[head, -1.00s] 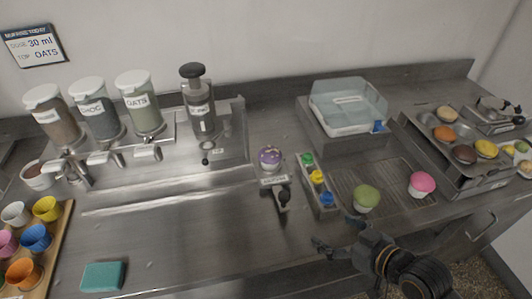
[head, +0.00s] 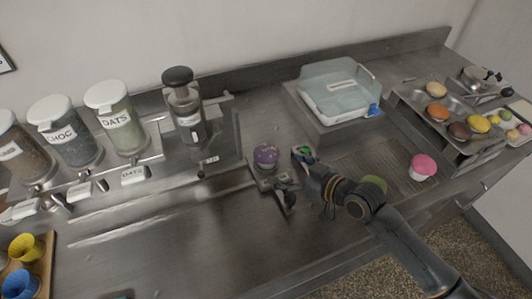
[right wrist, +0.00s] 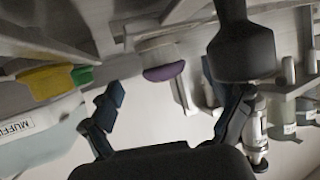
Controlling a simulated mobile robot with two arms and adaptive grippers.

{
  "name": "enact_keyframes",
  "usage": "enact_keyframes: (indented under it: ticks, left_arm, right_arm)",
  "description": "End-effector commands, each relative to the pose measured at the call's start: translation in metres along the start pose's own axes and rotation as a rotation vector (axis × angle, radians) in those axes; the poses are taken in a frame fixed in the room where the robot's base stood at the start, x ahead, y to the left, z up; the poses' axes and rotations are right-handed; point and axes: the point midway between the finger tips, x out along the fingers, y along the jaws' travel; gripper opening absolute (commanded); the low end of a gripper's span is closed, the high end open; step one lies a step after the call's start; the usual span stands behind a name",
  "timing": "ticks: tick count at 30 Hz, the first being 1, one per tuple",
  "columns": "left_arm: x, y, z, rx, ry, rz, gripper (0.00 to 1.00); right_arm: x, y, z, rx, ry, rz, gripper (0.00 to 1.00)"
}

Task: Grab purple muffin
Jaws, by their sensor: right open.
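The purple muffin (head: 266,155) sits upright on a small metal stand with a label and a dark knob (head: 288,197) in front, in the head view. My right gripper (head: 308,182) is open and empty, just to the right of the muffin and apart from it. In the right wrist view the muffin (right wrist: 163,71) shows upside down, ahead of and between the open fingers. My left gripper is not in view.
A tall dispenser (head: 186,112) stands to the left.

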Motion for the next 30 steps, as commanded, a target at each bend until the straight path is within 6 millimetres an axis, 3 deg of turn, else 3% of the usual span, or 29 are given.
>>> enact_keyframes:
  ticks: [9, 18, 26, 30]
  left_arm:
    - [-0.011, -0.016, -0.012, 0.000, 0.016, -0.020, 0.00]
    - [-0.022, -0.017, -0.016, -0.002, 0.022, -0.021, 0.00]
    - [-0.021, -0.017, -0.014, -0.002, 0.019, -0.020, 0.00]
    - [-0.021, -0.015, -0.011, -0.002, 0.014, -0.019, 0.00]
  right_arm:
    - [0.026, 0.000, -0.007, 0.000, 0.001, -0.001, 0.89]
    - [0.063, 0.002, -0.009, 0.000, -0.001, 0.000, 0.89]
    - [0.066, 0.002, -0.008, -0.002, 0.000, 0.000, 0.89]
    - [0.066, 0.002, -0.008, -0.002, -0.001, 0.000, 0.64]
